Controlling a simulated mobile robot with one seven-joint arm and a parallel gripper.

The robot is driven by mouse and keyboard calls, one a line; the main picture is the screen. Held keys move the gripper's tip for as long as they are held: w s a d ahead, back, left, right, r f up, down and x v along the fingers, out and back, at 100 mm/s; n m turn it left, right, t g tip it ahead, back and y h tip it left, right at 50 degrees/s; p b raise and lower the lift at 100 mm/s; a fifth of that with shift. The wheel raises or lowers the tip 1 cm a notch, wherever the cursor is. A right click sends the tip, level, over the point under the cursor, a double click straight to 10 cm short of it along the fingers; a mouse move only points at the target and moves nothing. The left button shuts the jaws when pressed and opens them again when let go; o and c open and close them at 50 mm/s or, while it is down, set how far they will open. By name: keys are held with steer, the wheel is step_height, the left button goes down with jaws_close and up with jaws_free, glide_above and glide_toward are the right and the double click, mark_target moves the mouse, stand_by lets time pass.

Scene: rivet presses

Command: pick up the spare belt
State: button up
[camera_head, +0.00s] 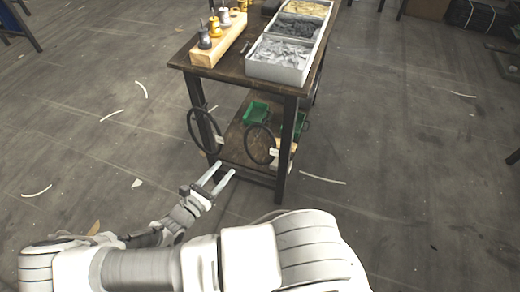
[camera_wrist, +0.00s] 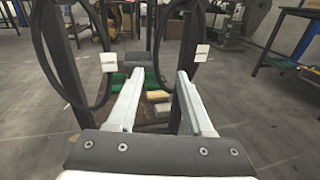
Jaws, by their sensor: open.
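Two black belt loops hang at the near end of the bench, each with a small white tag whose writing I cannot read. The left belt (camera_head: 189,127) hangs by the left leg and looks large in the wrist view (camera_wrist: 39,45). The right belt (camera_head: 246,144) hangs near the front leg and also shows in the wrist view (camera_wrist: 158,50). I cannot tell which is the spare. My gripper (camera_head: 219,178) is open and empty, low in front of the lower shelf. In the wrist view its fingers (camera_wrist: 160,88) point between the two belts, touching neither.
The bench (camera_head: 222,78) carries a wooden block (camera_head: 219,47) with several fittings and a grey parts tray (camera_head: 277,72). Green bins (camera_head: 256,112) sit on its lower shelf (camera_head: 232,151). Bench legs border the belts. The floor (camera_head: 410,160) to the right is mostly clear.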

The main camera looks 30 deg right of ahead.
steer(key=b+x, duration=0.5)
steer(key=x, duration=1.2)
steer(key=shift+w+n+t, duration=0.3)
steer(key=shift+d+r, duration=0.15)
steer(key=shift+c, duration=0.3)
jaws_close()
